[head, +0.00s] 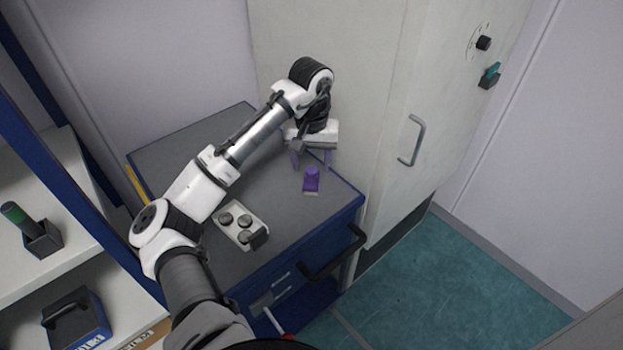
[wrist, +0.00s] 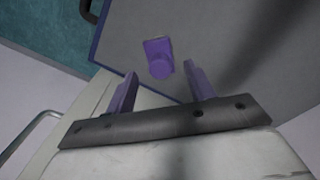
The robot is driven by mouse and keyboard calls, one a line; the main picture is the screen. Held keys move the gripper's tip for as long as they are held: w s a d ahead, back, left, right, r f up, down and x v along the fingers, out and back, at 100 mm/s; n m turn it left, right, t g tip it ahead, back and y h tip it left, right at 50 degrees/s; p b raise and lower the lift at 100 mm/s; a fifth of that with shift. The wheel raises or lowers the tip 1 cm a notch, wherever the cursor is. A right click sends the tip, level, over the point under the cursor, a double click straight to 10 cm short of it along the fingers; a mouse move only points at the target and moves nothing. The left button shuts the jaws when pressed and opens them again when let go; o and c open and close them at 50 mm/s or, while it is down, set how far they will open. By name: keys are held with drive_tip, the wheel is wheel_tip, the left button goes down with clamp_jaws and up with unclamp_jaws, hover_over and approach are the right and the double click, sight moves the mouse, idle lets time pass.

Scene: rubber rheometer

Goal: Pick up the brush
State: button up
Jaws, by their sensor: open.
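The brush is a small purple object (head: 311,180) with a pale lower edge. It lies on the grey top of the blue cabinet (head: 290,215), near its right edge. In the wrist view the brush (wrist: 158,58) shows ahead of the fingers, roughly between their lines. My gripper (head: 311,163) is open and empty, with two purple fingers pointing down just behind the brush. In the wrist view my gripper (wrist: 160,82) has its fingers well apart, and neither touches the brush. The brush's bristles are hard to make out.
A white tray with several grey round pieces (head: 241,226) sits on the cabinet top, left of the brush. A tall pale cabinet with a handle (head: 411,140) stands close on the right. Shelves at left hold a green-topped item (head: 32,230) and a blue box (head: 76,320).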

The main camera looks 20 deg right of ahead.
sight(312, 170)
drive_tip(key=shift+w+d+f+p, duration=0.1)
drive_tip(key=shift+f+p, duration=0.3)
drive_tip(key=shift+f, duration=1.55)
clamp_jaws()
drive_tip(key=shift+r, duration=0.15)
wheel_tip(312, 170, up, 20)
drive_tip(key=b, duration=0.1)
drive_tip(key=shift+b, duration=0.3)
